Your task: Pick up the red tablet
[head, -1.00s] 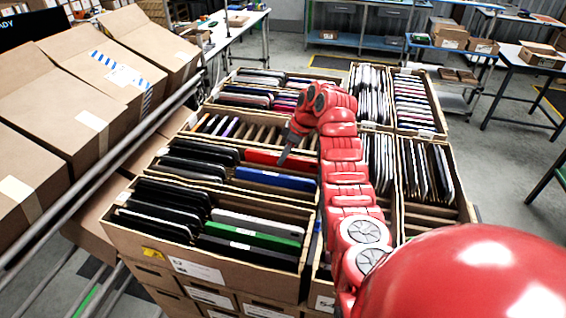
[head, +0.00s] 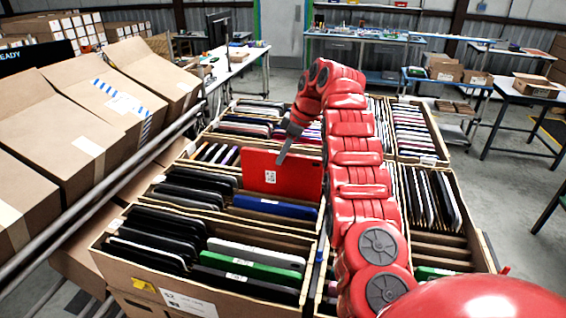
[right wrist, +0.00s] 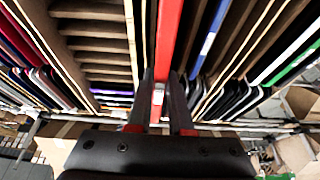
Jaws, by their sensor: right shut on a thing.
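The red tablet (head: 262,174) stands upright on its long edge in the head view, raised well above the neighbouring tablets, with a white label on its face. My right gripper (head: 283,155) is shut on its upper edge. In the right wrist view the red tablet (right wrist: 168,45) shows edge-on as a red strip between the two fingers of the right gripper (right wrist: 161,85). Its lower edge in the head view is close behind the blue tablet (head: 275,207). I cannot tell whether it is fully clear of the carton. My left gripper is not in view.
Open cartons (head: 215,226) with slotted dividers hold several black, green, silver and blue tablets around it. A rail (head: 110,185) and tilted cardboard boxes (head: 105,100) stand at the left. Tables (head: 525,95) stand at the back right, with free floor before them.

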